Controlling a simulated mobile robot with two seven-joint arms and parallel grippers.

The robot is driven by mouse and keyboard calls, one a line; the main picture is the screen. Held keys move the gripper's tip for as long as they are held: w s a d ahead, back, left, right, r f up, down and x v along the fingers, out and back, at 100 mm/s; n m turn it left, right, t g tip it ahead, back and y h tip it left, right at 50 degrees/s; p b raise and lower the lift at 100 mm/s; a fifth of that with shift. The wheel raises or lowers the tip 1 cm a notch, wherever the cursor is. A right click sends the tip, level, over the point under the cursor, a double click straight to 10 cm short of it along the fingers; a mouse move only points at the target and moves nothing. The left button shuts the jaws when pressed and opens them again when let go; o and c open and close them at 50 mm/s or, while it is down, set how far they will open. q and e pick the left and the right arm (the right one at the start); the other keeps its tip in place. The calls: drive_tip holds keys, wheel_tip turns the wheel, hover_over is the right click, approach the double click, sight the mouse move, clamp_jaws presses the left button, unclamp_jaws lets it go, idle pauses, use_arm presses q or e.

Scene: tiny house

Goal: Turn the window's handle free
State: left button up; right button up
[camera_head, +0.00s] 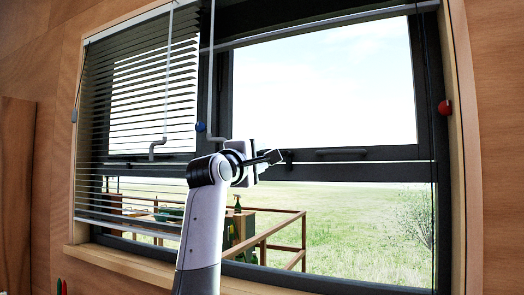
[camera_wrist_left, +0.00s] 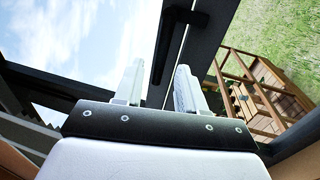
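The window's handle (camera_head: 342,152) is a dark bar lying along the bottom rail of the upper right pane. In the left wrist view the handle (camera_wrist_left: 181,25) shows beyond the fingertips, running up toward the top edge. My left gripper (camera_head: 277,157) is in front of the same rail, to the left of the handle. In the left wrist view its two pale fingers (camera_wrist_left: 160,78) stand apart with nothing clearly held between them. Whether a fingertip touches the rail cannot be told. My right gripper is not in view.
Blinds (camera_head: 130,100) cover the left pane, with a grey crank rod (camera_head: 167,90) hanging in front. A second rod (camera_head: 211,80) hangs beside my left arm. The wooden sill (camera_head: 125,265) runs below.

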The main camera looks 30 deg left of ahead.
use_arm(q)
drive_tip(key=shift+w+a+r+p, duration=0.1)
drive_tip(key=shift+w+r+p, duration=0.1)
drive_tip(key=shift+w, duration=0.35)
drive_tip(key=shift+w+r+p, duration=0.1)
drive_tip(key=shift+w+p, duration=0.05)
drive_tip(key=shift+w, duration=0.4)
clamp_jaws()
